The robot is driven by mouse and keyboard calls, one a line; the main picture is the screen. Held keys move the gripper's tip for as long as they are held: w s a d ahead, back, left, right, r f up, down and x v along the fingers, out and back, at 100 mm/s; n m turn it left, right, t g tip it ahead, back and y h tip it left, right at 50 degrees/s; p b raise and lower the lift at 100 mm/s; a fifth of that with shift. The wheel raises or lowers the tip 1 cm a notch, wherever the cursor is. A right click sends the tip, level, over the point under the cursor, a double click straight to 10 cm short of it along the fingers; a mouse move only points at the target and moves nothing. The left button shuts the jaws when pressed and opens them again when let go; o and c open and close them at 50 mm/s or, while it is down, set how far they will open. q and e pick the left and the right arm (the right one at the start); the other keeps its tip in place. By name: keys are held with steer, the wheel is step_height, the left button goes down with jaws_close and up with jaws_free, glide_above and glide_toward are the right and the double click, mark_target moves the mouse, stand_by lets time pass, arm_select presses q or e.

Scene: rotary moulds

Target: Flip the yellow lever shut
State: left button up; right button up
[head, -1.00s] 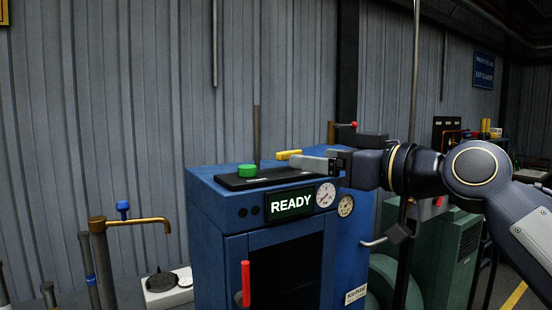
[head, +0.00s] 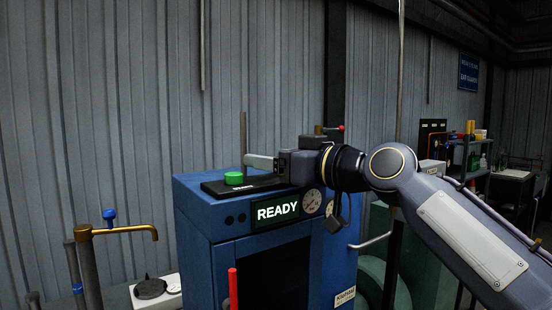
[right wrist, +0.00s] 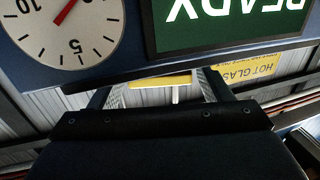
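The yellow lever is hidden in the head view, where my right gripper and wrist cover the back of the blue machine's top (head: 190,181). In the right wrist view a yellow bar (right wrist: 160,81), which looks like the lever, shows between my two fingers, with a pale post below it. My right gripper (head: 250,162) reaches in from the right above the machine's top, just behind the green button (head: 234,178). Its fingers stand apart in the right wrist view (right wrist: 160,88). I cannot tell whether they touch the lever. My left gripper is out of view.
The machine's front has a READY screen (head: 277,211), a round gauge (head: 312,202) and a red handle (head: 233,288). A brass pipe (head: 125,231) stands to the left.

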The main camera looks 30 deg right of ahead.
steer(key=c, duration=0.8)
steer(key=m+h+p, duration=0.1)
steer(key=h+p, duration=0.1)
steer(key=shift+w+d+r+m+h+p, duration=0.1)
steer(key=shift+r+m+h+p, duration=0.05)
steer(key=shift+m+h+p, duration=0.25)
steer(key=shift+w+m+t+h+p, duration=0.1)
steer(key=shift+m+t+h+p, duration=0.35)
steer(key=shift+h+p, duration=0.35)
steer(key=o, duration=1)
steer(key=shift+c, duration=0.2)
steer(key=s+b, duration=0.1)
steer(key=s, duration=0.6)
steer(key=shift+s+b, duration=0.35)
steer(key=shift+s, duration=0.05)
